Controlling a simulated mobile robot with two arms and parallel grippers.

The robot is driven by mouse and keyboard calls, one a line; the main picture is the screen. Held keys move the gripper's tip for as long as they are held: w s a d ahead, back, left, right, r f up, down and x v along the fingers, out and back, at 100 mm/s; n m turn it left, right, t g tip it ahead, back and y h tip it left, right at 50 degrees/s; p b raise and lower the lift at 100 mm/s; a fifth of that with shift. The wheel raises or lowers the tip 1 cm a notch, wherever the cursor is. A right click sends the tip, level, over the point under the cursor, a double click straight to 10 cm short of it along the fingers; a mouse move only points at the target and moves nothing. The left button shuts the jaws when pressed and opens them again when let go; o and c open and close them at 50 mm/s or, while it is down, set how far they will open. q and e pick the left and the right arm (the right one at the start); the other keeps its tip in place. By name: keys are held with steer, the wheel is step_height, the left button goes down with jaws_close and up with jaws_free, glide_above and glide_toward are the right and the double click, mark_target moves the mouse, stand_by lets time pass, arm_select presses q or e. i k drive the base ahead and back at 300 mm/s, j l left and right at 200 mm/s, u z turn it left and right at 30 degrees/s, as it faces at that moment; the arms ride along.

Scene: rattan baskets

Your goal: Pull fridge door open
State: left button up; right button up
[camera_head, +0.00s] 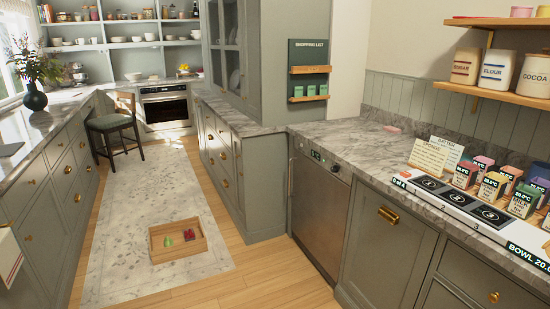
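A stainless steel appliance (319,205) with a dark control strip along its top stands under the marble counter, right of centre. It is the most fridge-like thing in view, but I cannot tell for sure that it is the fridge. Its front door is shut flush with the cabinets. A slim vertical handle (290,178) shows at its left edge. Neither of my grippers shows in the head view, so nothing is seen touching the door.
A stool (114,128) stands farther back left. Cartons and signs crowd the right counter (372,152). Wood floor (262,270) before the appliance is clear.

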mark_target(321, 201)
steer(key=i, duration=2.6)
steer(key=i+z, duration=0.15)
steer(key=i, duration=0.3)
steer(key=i+j+z, duration=0.1)
steer(key=i, duration=0.3)
steer(key=i+j+z, duration=0.15)
steer(key=i, duration=0.3)
